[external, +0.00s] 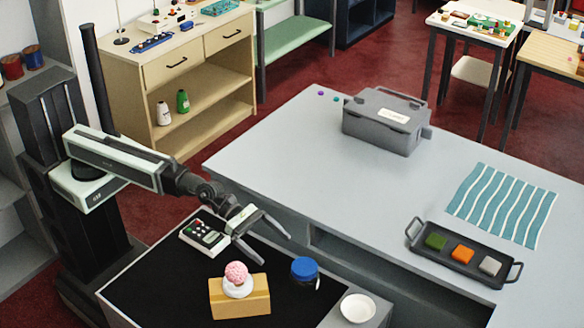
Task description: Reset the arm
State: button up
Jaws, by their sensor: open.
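My gripper (262,235) is open, with its two fingers spread apart and nothing between them. It hangs over the black mat (160,277) on the low table, at the end of my arm, which reaches out from my column at the left. A remote-like device (204,236) with several buttons lies to the left of the gripper. A jar with a blue lid (305,271) stands below and right of the gripper in the picture.
A tan block (240,297) with a pink-topped white item (237,279) and a white bowl (358,308) are near the front. The grey counter (300,165) holds a grey case (385,121), a striped cloth (502,205) and a black tray (414,238) with coloured blocks. The counter's middle is clear.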

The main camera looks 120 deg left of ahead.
jog(key=s+d+r+m+p, duration=0.1)
jog(key=d+r+p, duration=0.1)
jog(key=r+p, duration=0.25)
jog(key=d+r+m+p, duration=0.1)
jog(key=d+r+p, duration=0.25)
jog(key=r, duration=0.25)
jog(key=s+d+r+m+g+h+p, duration=0.2)
jog(key=s+d+r+m+g+p, duration=0.35)
jog(key=m+p, duration=0.6)
jog(key=s+a+f+m+g+y+p, duration=0.1)
jog(key=s+f+m+g, duration=0.2)
jog(key=s+m, duration=0.6)
jog(key=s+a+f+m+g+y, duration=0.1)
jog(key=s+m+g, duration=0.4)
jog(key=s+m, duration=0.5)
jog(key=shift+a+f+m+p, duration=0.35)
jog(key=shift+a+f+m, duration=0.35)
jog(key=shift+f+m, duration=0.75)
jog(key=shift+s+r+g, duration=0.1)
jog(key=shift+r+g, duration=0.05)
jog(key=shift+g, duration=0.1)
